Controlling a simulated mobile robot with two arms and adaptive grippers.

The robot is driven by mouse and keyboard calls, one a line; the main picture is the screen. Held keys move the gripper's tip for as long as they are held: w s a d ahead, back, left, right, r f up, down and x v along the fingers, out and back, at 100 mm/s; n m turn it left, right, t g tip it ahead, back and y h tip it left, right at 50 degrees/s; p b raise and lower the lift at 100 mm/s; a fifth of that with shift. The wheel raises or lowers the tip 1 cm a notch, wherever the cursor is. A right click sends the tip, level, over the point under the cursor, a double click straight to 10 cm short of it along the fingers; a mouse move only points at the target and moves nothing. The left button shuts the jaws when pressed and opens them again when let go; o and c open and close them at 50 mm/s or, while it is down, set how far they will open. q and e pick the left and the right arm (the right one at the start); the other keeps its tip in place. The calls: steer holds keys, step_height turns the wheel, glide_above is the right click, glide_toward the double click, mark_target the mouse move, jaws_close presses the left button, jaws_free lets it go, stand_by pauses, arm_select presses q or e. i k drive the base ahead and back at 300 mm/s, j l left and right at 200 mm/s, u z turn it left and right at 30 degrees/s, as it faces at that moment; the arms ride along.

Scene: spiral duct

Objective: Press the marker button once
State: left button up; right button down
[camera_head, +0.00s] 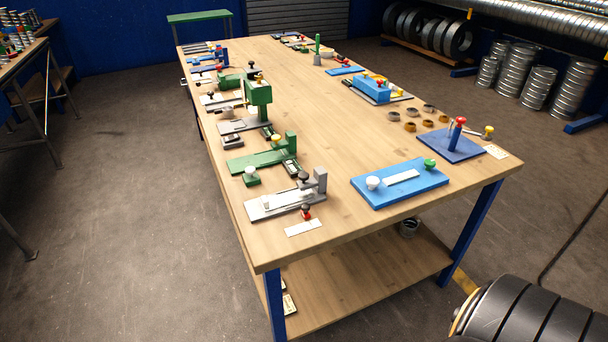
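No button is readably marked as the marker button, so I cannot tell which one it is. Several knob-topped devices stand on the wooden workbench (330,130). A light-blue plate (400,196) near the front right carries a white knob (372,183), a pale label strip and a green knob (430,163). Behind it, a dark-blue plate (437,146) carries a blue post with a red cap (461,120). A yellow knob (489,130) is beside it. A small red-and-black knob (306,212) stands by a grey fixture (275,205) at the front left. Neither gripper is in view.
Green fixtures (262,160) and a green press (258,92) line the bench's left side. Several small rings (410,127) lie right of centre. The bench's middle is clear. A dark ribbed cylinder (525,310) fills the bottom right corner. Bare floor (130,200) lies to the left.

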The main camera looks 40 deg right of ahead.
mark_target(303, 176)
steer(key=i+l, duration=0.1)
steer(key=i, duration=0.4)
steer(key=i+l, duration=0.15)
steer(key=i, duration=0.35)
steer(key=z, duration=1.65)
